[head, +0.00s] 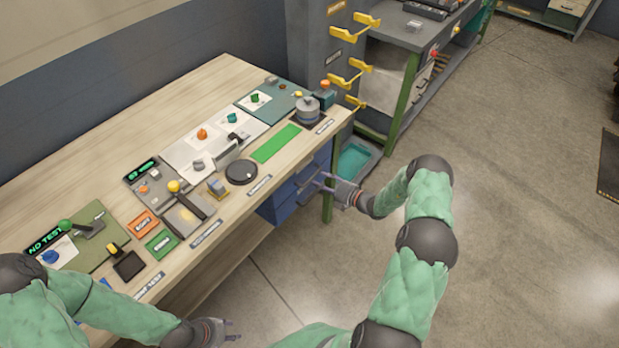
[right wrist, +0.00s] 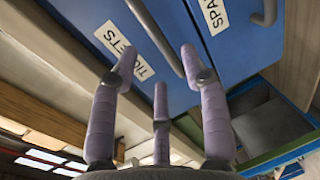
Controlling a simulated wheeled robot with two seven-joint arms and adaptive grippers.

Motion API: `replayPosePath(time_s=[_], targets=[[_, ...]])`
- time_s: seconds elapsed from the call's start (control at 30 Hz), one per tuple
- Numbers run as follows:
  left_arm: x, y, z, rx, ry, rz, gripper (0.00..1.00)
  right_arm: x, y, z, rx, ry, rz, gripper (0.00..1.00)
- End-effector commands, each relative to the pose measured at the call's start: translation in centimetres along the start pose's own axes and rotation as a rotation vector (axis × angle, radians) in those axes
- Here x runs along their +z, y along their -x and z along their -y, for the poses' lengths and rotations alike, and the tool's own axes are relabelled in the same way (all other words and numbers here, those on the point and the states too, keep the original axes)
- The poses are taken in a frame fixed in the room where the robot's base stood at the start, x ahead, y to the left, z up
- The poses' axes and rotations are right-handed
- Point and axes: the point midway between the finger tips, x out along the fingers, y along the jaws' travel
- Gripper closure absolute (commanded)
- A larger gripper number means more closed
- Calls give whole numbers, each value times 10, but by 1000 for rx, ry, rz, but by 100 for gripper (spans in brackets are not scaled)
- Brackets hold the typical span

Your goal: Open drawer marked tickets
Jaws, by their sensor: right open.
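In the right wrist view a blue drawer front with a white label reading "TICKETS" (right wrist: 122,48) lies ahead of my right gripper (right wrist: 158,62). A grey bar handle (right wrist: 155,28) crosses this front beside the label. My right gripper is open and empty, its grey-purple fingers spread. The handle's near end shows between the fingertips; I cannot tell whether they touch it. In the head view my right gripper (head: 318,184) is at the blue drawers (head: 282,207) under the bench's right end. My left gripper (head: 231,330) hangs low in front of the bench; its jaw state is unclear.
A second blue drawer has a label starting "SPA" (right wrist: 213,12) and its own handle. The wooden bench top (head: 225,85) holds several controls. A green bench leg (head: 328,205) and a bin with a teal inside (head: 353,160) are close to my right gripper.

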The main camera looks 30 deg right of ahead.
Motion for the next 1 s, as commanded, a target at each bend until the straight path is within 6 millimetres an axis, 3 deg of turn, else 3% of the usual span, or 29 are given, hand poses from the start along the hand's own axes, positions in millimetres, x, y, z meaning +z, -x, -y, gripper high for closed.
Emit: replayPosePath(time_s=[0.1,0.33,0.77,0.93,1.0], targets=[[0,-7,2,0,0,-1,60,-2,-23,2,0,1,-4,54],[-1,-13,4,0,0,-1,60,-1,-51,2,-1,1,-3,54],[-1,-14,5,0,0,-1,60,-1,-60,0,-2,-1,-1,54],[-1,-14,5,0,0,-1,60,-1,-60,0,-2,0,-1,99],[-1,-14,5,0,0,-1,60,-1,-60,1,-2,0,-1,100]])
